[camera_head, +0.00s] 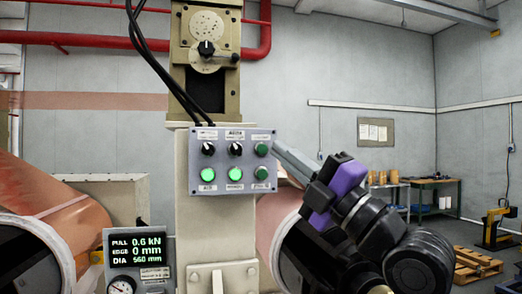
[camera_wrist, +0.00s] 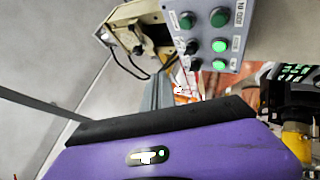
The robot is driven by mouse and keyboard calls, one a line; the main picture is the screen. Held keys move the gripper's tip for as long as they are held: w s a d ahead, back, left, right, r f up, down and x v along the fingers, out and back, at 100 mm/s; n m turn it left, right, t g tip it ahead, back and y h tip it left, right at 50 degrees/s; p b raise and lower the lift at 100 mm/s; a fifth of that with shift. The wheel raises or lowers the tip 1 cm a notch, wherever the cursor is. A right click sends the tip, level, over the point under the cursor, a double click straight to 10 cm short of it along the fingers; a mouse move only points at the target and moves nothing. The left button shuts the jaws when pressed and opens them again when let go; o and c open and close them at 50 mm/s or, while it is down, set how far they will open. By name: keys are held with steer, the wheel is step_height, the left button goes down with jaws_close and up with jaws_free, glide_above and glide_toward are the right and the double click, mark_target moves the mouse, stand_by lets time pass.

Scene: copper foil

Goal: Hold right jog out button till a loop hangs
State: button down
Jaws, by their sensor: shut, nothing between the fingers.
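The grey control panel (camera_head: 226,188) has two black knobs, two lit green buttons and two darker green buttons in its right column: an upper one (camera_head: 262,149) and a lower one (camera_head: 261,172). The panel also shows in the wrist view (camera_wrist: 204,33); its labels are too small to read. My gripper (camera_head: 279,146) is shut and empty, its tips close to the panel's right edge in the head view. In the wrist view the fingers (camera_wrist: 157,94) point past the panel's side, with no button contact visible. A copper roll (camera_head: 268,214) is partly hidden behind my arm. No hanging loop is visible.
Another copper roll (camera_head: 40,200) is at the left. A display (camera_head: 136,250) reads pull 0.6 kN, edge 0 mm, dia 560 mm. Black cables (camera_head: 150,60) run down to the panel top. A workbench (camera_head: 432,195) and a wooden pallet (camera_head: 474,264) stand at the far right.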

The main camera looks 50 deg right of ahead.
mark_target(262, 149)
steer(key=shift+w, duration=0.1)
steer(key=w+d+b, duration=0.1)
steer(key=w+d, duration=0.4)
steer(key=w, duration=0.2)
stand_by(0.4)
steer(key=shift+w+d+b, duration=0.1)
steer(key=shift+w+b, duration=0.1)
steer(key=shift+b, duration=0.35)
stand_by(1.5)
steer(key=shift+w+d, duration=0.1)
steer(key=shift+w, duration=0.1)
steer(key=shift+w+d+b, duration=0.3)
steer(key=shift+w+b, duration=0.05)
steer(key=shift+b, duration=0.15)
stand_by(2.7)
steer(key=shift+s, duration=0.1)
steer(key=shift+s+a, duration=0.5)
steer(key=shift+s, duration=0.15)
